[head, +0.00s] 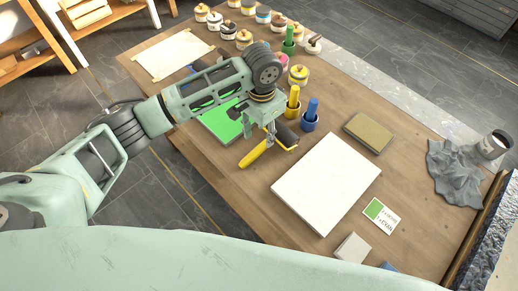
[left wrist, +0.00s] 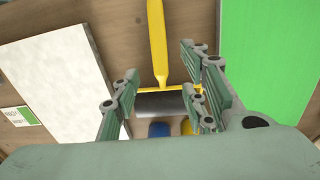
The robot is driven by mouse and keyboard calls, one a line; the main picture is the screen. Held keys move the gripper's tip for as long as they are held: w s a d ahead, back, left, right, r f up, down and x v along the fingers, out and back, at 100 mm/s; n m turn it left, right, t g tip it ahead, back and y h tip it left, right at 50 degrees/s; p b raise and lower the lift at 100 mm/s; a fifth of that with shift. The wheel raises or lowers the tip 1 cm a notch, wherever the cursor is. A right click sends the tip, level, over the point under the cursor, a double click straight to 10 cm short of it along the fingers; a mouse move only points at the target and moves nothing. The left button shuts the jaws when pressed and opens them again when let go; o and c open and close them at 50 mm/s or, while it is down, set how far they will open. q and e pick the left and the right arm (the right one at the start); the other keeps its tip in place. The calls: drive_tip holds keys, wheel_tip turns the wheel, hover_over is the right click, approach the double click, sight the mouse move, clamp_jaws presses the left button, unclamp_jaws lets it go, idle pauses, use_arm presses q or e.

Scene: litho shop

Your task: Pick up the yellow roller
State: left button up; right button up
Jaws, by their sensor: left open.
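The yellow roller lies on the wooden table; its yellow handle (head: 254,154) points toward the lower left in the head view, and its dark cylinder is partly hidden by my left gripper (head: 270,132). In the left wrist view the yellow handle (left wrist: 157,42) points up and the grey cylinder (left wrist: 158,104) shows between the fingers. My left gripper (left wrist: 160,82) is open, with its fingers on either side of the roller's frame and cylinder. I cannot tell how high the fingers are above the table. My right gripper is not in view.
A white slab (head: 325,185) lies right of the roller and a green sheet (head: 222,122) left of it. Several paint jars line the far edge. A grey cloth (head: 452,172) lies far right.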

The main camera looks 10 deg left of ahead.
sight(261, 145)
use_arm(q)
drive_tip(key=shift+w+a+f, duration=0.1)
drive_tip(key=shift+a+f, duration=0.05)
drive_tip(key=shift+f, duration=0.1)
drive_tip(key=shift+s+f+p, duration=0.15)
drive_tip(key=shift+f+p, duration=0.15)
drive_tip(key=shift+f, duration=1.5)
drive_tip(key=shift+s+f+p, duration=0.1)
drive_tip(key=shift+f+p, duration=0.2)
drive_tip(key=shift+f, duration=1.45)
clamp_jaws()
